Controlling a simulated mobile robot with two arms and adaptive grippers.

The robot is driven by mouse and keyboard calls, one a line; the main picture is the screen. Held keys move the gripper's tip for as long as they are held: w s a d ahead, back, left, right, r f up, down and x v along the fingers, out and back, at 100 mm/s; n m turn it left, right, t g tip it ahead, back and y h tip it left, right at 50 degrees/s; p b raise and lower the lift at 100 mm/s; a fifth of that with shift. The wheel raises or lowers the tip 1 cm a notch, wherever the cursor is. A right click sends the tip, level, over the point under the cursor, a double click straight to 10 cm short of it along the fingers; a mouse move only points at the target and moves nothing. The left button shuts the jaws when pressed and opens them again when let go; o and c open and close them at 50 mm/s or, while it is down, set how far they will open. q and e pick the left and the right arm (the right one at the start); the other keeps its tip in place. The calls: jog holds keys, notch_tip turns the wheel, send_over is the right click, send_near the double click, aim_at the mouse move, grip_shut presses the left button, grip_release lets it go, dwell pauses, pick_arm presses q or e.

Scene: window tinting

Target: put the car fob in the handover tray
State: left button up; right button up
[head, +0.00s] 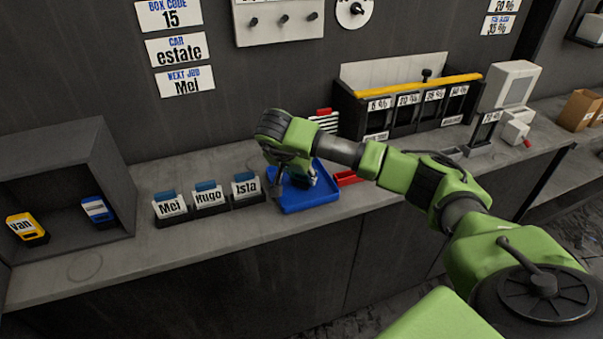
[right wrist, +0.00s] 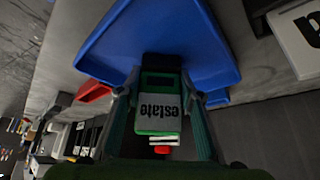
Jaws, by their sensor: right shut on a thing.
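The car fob (right wrist: 158,110) is green with a white label reading "estate". My right gripper (head: 291,181) is shut on it, with a finger on each side of the fob in the right wrist view. The handover tray (head: 312,203) is blue and shallow and lies on the counter under the gripper. It also fills the upper middle of the right wrist view (right wrist: 165,35). The fob is within the tray's outline; I cannot tell whether it touches the tray floor. In the head view the gripper mostly hides the fob. My left gripper is not in view.
Holders with cards Mei (head: 171,206), Hugo (head: 208,196) and Isla (head: 245,188) stand left of the tray. A grey cubby (head: 85,150) holds a yellow van fob (head: 27,228) and a blue fob (head: 97,209). A small red tray (head: 345,178) and a film rack (head: 408,110) are to the right.

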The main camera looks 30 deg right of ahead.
jog(key=shift+f, duration=0.1)
jog(key=o, duration=1.1)
jog(key=shift+a+r, duration=0.15)
jog(key=shift+r, duration=0.3)
jog(key=b+v, duration=0.1)
jog(key=v, duration=1)
jog(key=shift+s+a+r, duration=0.1)
